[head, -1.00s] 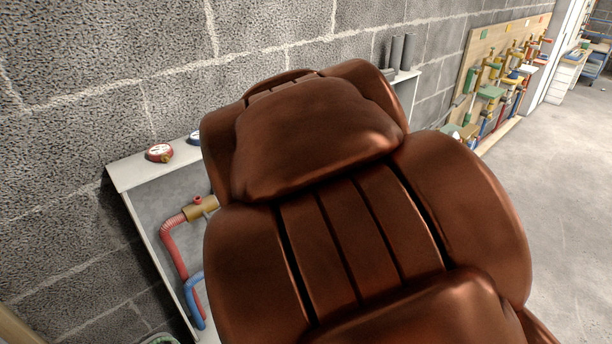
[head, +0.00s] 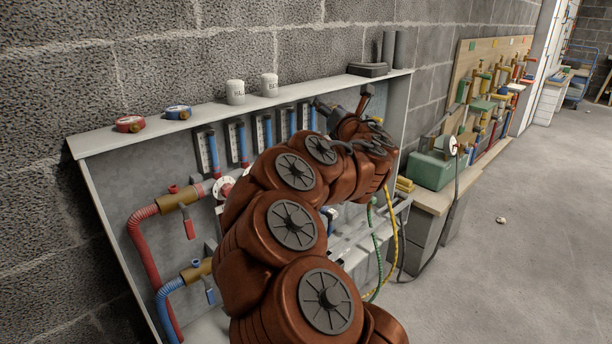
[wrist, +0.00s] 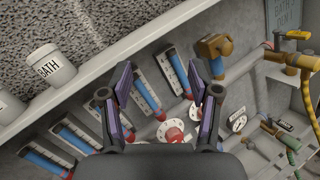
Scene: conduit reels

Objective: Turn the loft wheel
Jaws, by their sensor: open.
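My gripper (wrist: 168,85) is open and empty in the wrist view, its two dark fingers spread in front of the pipe panel. A red wheel-like part (wrist: 173,131) with a pale disc shows low between the fingers, apart from them. I cannot read a loft label on either, so I cannot tell which is the loft wheel. In the head view my gripper (head: 345,105) is at the panel's right part, and my arm covers much of the panel's middle. A red-and-white round fitting (head: 222,188) shows left of the arm.
Several blue-and-red tube gauges (head: 207,153) line the panel. A green box (head: 432,170) and hoses (head: 393,240) are at the right. The floor (head: 540,240) is mostly clear.

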